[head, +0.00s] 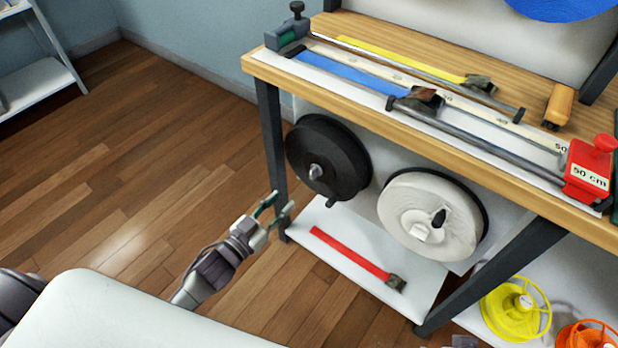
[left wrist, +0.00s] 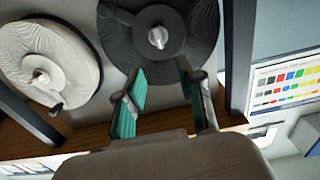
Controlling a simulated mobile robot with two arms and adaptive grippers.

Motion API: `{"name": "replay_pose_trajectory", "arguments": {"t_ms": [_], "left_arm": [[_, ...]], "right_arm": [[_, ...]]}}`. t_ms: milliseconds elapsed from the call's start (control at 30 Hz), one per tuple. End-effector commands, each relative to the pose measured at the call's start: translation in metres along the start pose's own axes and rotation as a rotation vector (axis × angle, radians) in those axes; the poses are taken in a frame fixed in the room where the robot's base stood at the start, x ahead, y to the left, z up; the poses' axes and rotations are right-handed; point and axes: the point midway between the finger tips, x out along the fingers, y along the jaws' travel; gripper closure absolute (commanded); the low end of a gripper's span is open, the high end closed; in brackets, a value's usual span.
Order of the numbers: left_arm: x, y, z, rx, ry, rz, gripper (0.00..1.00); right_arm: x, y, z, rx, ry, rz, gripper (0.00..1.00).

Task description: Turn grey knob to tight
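The grey knob (head: 316,171) sits at the centre of the black strap reel (head: 345,160), mounted under the bench top. It also shows in the left wrist view (left wrist: 157,38), at top centre, with the black reel around it. My left gripper (head: 277,205) is in front of the reel, lower and to the left of the knob, apart from it. Its two green-padded fingers (left wrist: 162,80) are spread with nothing between them. No tight mark can be read.
A white reel (head: 410,205) with a black handle hangs right of the black one. A dark bench leg (head: 272,140) stands close beside my left gripper. A red strap (head: 350,252) lies on the lower shelf (head: 330,280). The floor at left is clear.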

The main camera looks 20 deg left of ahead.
Motion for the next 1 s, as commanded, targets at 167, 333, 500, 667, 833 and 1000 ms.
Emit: {"name": "replay_pose_trajectory", "arguments": {"t_ms": [167,333,500,667,833,1000], "left_arm": [[0.040,0.000,0.001,0.001,0.003,0.000,0.62],[0.076,-0.001,0.002,0.002,0.002,-0.001,0.62],[0.101,0.000,0.002,0.001,-0.001,-0.001,0.62],[0.113,0.000,0.002,0.001,-0.003,-0.002,0.62],[0.115,0.000,0.002,0.001,-0.003,-0.002,0.62],[0.115,0.000,0.001,0.001,-0.003,-0.002,0.66]], "right_arm": [[-0.020,0.001,0.001,0.001,0.013,0.002,0.35],[-0.025,0.001,0.003,0.002,0.015,0.003,0.35],[-0.020,0.001,0.004,0.002,0.016,0.003,0.35],[-0.018,0.001,0.004,0.002,0.016,0.003,0.35],[-0.018,0.001,0.004,0.002,0.015,0.003,0.35],[-0.018,0.001,0.004,0.001,0.015,0.003,0.35]]}}
